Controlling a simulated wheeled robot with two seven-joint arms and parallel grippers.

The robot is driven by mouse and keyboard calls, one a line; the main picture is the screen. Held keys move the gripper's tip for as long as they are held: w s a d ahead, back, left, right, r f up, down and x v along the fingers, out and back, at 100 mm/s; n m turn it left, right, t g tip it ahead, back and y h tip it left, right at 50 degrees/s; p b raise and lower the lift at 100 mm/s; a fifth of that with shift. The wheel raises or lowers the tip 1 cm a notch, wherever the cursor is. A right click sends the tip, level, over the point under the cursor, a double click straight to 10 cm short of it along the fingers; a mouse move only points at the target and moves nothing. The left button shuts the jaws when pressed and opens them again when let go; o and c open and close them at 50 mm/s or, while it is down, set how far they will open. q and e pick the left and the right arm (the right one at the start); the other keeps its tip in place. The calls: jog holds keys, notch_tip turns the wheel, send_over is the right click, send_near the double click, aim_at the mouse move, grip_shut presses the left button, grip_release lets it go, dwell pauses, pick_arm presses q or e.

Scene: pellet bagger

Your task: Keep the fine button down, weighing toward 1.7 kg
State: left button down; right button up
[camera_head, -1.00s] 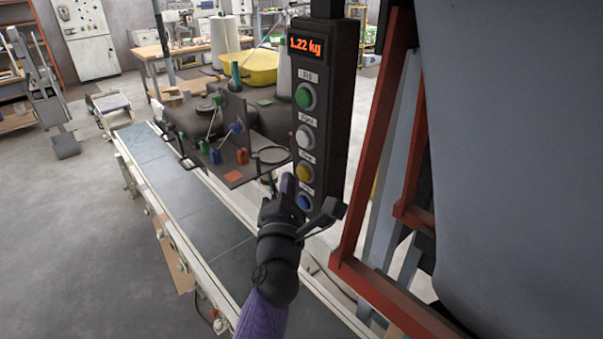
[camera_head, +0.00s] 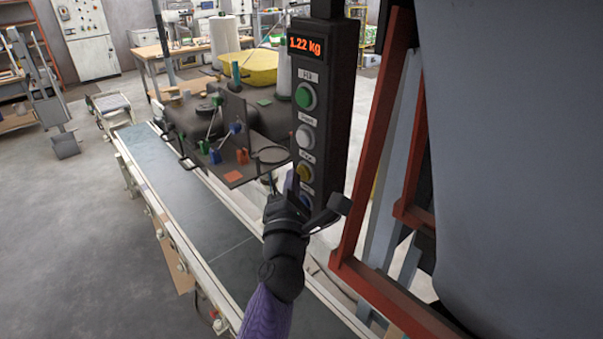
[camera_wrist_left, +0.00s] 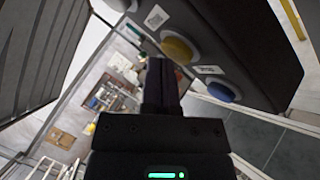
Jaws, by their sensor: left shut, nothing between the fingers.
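The dark control box (camera_head: 335,130) hangs upright and its display (camera_head: 305,46) reads 1.22 kg in red. Down its face run a green button (camera_head: 306,96), a white button (camera_head: 306,136), a yellow button (camera_head: 305,172) and a blue button (camera_head: 306,201); their small labels are too blurred to read surely. My left gripper (camera_head: 292,184) is shut and empty, its tips beside the lower left of the yellow button. In the left wrist view the closed fingers (camera_wrist_left: 160,72) end just below the yellow button (camera_wrist_left: 177,50), with the blue button (camera_wrist_left: 221,91) to the right. Contact cannot be told.
A conveyor (camera_head: 185,195) runs below and left of the box. Behind it stands a dark machine shelf (camera_head: 235,165) with small coloured parts. A red frame (camera_head: 375,130) and a large grey body (camera_head: 515,170) close off the right side. Open floor lies left.

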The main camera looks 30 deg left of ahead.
pick_arm(q)
jog(key=shift+w+d, duration=0.15)
jog(key=shift+w, duration=0.2)
dwell(0.3)
dwell(2.6)
jog(key=shift+s+a+p, duration=0.35)
jog(key=shift+s, duration=0.45)
jog(key=s, duration=0.1)
jog(key=s+a+p, duration=0.1)
jog(key=s, duration=0.1)
jog(key=s+a, duration=0.1)
jog(key=shift+s, duration=0.3)
